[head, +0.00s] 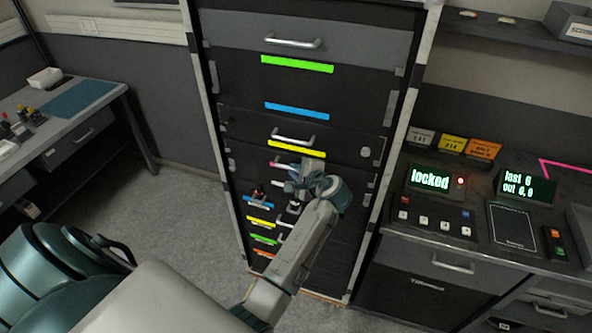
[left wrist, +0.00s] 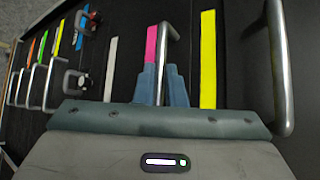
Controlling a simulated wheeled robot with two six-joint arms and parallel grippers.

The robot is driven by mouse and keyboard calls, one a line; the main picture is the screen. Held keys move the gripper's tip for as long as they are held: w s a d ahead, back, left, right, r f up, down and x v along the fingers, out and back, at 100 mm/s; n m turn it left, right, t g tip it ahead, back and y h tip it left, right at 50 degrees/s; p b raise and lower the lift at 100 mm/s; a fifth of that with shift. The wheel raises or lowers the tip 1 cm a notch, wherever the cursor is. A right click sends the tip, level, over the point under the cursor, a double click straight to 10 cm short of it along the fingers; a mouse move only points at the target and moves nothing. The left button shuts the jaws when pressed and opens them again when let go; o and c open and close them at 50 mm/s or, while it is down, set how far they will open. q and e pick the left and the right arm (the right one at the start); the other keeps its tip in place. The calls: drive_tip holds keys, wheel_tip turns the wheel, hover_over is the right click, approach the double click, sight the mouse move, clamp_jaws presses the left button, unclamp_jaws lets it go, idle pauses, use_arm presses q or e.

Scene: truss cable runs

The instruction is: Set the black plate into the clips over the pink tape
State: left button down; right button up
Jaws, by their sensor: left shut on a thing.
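My left gripper (head: 290,180) is at the middle of the tall dark cabinet front, just below a yellow tape. In the left wrist view its two blue-grey fingers (left wrist: 162,88) are closed on a thin metal handle (left wrist: 165,45). The handle runs alongside the pink tape (left wrist: 151,45), which also shows small in the head view (head: 281,165). The surface behind the handle is black; the black plate's edges cannot be made out there. Dark clips (left wrist: 75,82) stand near a blue tape, apart from the fingers. Clips over the pink tape are hidden or too small to tell. My right gripper is not in view.
A larger handle (left wrist: 280,65) stands beyond the yellow tape (left wrist: 208,60). Several lower tapes and handles line the cabinet. A control bench (head: 455,255) with a "locked" display is at right, a workbench (head: 65,115) at left. Floor is clear between.

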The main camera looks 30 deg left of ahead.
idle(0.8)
use_arm(q)
drive_tip(key=c, duration=1.4)
unclamp_jaws()
drive_tip(key=shift+w+f, duration=0.1)
drive_tip(key=shift+c, duration=0.2)
